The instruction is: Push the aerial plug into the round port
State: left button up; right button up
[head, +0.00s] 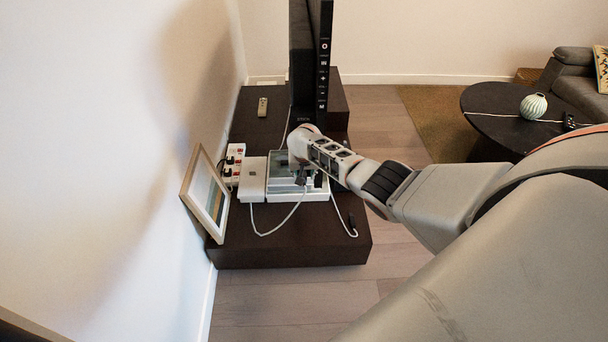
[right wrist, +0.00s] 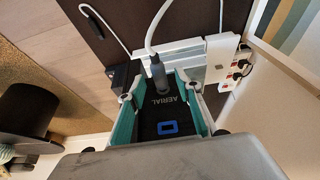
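The aerial plug (right wrist: 158,75) is a grey plug on a white cable. In the right wrist view it stands end-on to a dark panel (right wrist: 150,128) lettered "AERIAL". The round port is hidden behind the plug; I cannot tell how deep the plug sits. My right gripper (right wrist: 160,92) has its teal fingers spread on either side of the plug and panel, with visible gaps. In the head view the right gripper (head: 300,178) is low over a white box (head: 312,195) on the dark stand, its fingertips partly hidden. My left gripper is in neither view.
A blue rectangular port (right wrist: 168,127) lies beside the lettering. A white box (head: 252,180), a power strip (head: 234,163) and a leaning picture frame (head: 205,193) crowd the left. A loose cable end (head: 352,228) lies at the stand's right edge.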

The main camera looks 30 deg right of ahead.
jog(key=shift+r, duration=0.1)
jog(key=v, duration=1.1)
jog(key=shift+s+r, duration=0.15)
jog(key=shift+r, duration=0.15)
jog(key=shift+a, duration=0.15)
dwell(0.4)
